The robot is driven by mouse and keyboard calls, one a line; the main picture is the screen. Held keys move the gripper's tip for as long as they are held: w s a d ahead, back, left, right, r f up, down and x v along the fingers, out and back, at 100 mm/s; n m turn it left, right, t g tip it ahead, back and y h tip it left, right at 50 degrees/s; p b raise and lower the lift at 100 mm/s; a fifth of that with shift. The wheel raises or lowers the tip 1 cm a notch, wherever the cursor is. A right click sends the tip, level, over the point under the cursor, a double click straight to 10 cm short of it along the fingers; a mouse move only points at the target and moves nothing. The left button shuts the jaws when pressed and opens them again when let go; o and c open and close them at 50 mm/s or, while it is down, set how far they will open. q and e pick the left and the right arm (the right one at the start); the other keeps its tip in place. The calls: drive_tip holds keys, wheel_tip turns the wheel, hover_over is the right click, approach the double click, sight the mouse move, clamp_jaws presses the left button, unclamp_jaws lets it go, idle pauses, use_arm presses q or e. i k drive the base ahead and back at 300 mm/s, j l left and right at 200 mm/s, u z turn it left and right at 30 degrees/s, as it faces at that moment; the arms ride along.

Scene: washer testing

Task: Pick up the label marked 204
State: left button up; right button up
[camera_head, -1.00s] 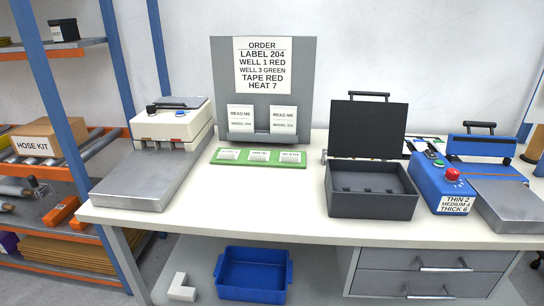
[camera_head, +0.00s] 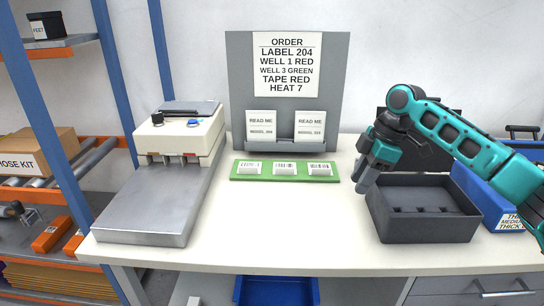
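Three small white labels, left (camera_head: 250,168), middle (camera_head: 284,168) and right (camera_head: 319,169), sit in a row on a green tray (camera_head: 267,178) on the table. Their print is too small to read, so I cannot tell which is 204. My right gripper (camera_head: 365,180) is in the air to the right of the green tray, pointing down, near the left edge of the open black case. It is apart from the labels, and its fingers overlap from this angle. My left gripper is not in view.
The order board (camera_head: 340,80) stands behind the tray, with two READ ME cards. A press-like machine (camera_head: 178,135) with a metal plate is at left. The white tabletop (camera_head: 275,225) in front is clear.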

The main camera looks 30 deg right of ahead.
sight(285, 165)
drive_tip(key=i, duration=0.9)
